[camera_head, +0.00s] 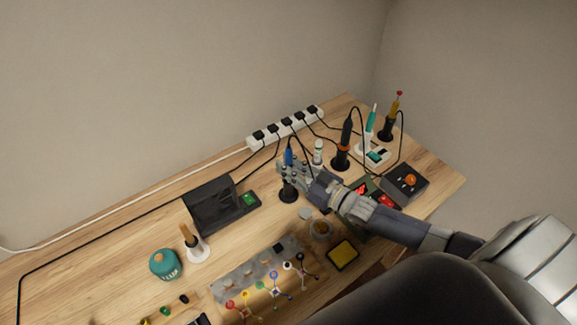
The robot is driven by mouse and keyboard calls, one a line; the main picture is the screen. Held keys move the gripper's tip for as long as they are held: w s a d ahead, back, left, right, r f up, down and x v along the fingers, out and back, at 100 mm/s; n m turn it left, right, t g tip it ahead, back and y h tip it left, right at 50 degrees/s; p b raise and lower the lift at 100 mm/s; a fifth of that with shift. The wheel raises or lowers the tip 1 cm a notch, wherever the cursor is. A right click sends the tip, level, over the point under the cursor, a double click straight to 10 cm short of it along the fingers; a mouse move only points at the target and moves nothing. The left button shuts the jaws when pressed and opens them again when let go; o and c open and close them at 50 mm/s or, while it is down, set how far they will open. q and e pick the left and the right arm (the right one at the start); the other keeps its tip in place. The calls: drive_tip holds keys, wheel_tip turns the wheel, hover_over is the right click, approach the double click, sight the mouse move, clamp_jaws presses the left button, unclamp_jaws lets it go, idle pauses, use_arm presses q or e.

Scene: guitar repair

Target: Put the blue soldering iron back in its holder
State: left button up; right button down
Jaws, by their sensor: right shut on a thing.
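The blue soldering iron (289,155) stands upright, tip down, with its cord rising from the top. My right gripper (291,172) reaches in from the right and is shut on the iron. A black round-based holder (289,193) is directly below the gripper. The iron's lower end is hidden by my fingers, so I cannot tell whether its tip is inside the holder. My left gripper is not in view.
A white power strip (285,128) lies behind. A black station (213,204) is at left. Bare wood (100,245) lies at far left.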

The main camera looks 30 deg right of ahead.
drive_tip(key=shift+f, duration=0.45)
drive_tip(key=c, duration=1.4)
unclamp_jaws()
drive_tip(key=shift+c, duration=0.2)
drive_tip(key=o, duration=0.6)
drive_tip(key=shift+r, duration=0.1)
